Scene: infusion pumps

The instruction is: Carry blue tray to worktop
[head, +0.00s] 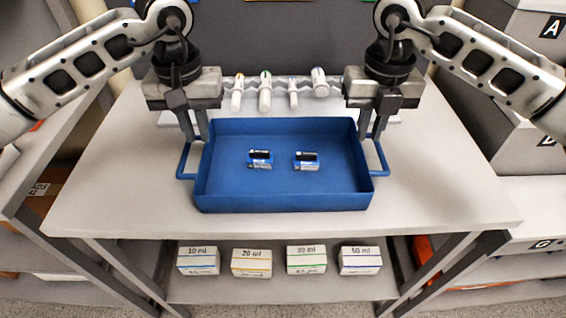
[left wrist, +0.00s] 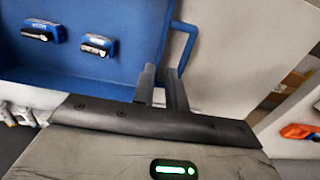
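The blue tray (head: 285,200) stands on the white worktop, with a loop handle at each short side.
Several syringes (head: 265,92) stand in a rack behind the tray. The white worktop (head: 440,185) is clear at both sides of the tray. Several labelled boxes (head: 252,263) sit on the shelf below. Grey lettered bins (head: 515,85) stand at the right.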

